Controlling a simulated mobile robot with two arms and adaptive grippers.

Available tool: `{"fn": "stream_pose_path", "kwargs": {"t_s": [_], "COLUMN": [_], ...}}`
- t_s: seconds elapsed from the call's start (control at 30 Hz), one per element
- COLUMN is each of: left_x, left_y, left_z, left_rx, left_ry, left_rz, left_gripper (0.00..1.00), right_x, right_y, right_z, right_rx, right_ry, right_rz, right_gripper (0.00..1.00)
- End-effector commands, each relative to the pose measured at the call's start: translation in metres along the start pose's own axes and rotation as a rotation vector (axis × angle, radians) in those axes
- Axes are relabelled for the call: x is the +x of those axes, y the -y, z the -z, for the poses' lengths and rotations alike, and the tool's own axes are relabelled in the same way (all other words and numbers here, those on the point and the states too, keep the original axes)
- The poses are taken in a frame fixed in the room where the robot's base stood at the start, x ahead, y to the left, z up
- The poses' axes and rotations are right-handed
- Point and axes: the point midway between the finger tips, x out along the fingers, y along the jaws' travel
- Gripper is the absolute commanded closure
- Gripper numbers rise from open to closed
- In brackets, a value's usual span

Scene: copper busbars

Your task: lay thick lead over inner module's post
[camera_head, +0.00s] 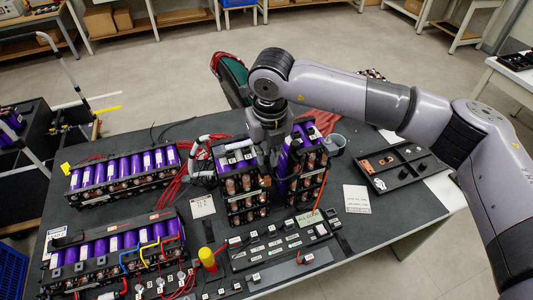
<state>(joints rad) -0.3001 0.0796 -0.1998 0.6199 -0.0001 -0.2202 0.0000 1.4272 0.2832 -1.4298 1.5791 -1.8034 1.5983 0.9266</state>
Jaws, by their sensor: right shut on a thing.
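My right gripper (270,140) points down at the gap between two upright battery modules in the middle of the table. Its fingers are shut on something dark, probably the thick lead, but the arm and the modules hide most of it. The left upright module (240,183) and the right upright module (312,165) have black frames, purple cells and copper-coloured terminals. Which one is the inner module, and which terminal is its post, I cannot tell. A thick white lead (204,139) curves beside the left upright module. My left gripper is not in view.
Two long modules lie on the left, one behind (122,172) and one in front (118,247). A labelled black tray (282,243) is at the front. A black parts tray (401,167) is at right, near a white card (356,198). Red wires lie behind the modules.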

Motion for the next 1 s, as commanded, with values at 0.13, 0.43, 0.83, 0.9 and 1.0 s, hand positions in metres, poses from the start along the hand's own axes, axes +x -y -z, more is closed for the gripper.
{"fn": "stream_pose_path", "kwargs": {"t_s": [0.13, 0.43, 0.83, 0.9, 1.0], "left_x": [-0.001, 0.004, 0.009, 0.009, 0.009], "left_y": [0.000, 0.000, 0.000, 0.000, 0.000], "left_z": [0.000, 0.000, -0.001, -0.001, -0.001], "left_rx": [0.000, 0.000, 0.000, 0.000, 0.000], "left_ry": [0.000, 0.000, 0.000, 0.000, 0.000], "left_rz": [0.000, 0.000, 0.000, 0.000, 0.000], "left_gripper": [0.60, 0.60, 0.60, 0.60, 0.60], "right_x": [-0.001, 0.001, 0.001, 0.001, 0.001], "right_y": [0.000, 0.000, 0.001, 0.001, 0.001], "right_z": [0.000, 0.000, -0.001, -0.001, -0.001], "right_rx": [0.000, 0.000, 0.000, 0.000, 0.000], "right_ry": [0.000, 0.001, 0.001, 0.001, 0.000], "right_rz": [0.000, 0.000, 0.001, 0.001, 0.000], "right_gripper": [1.00, 1.00, 1.00, 1.00, 1.00]}}
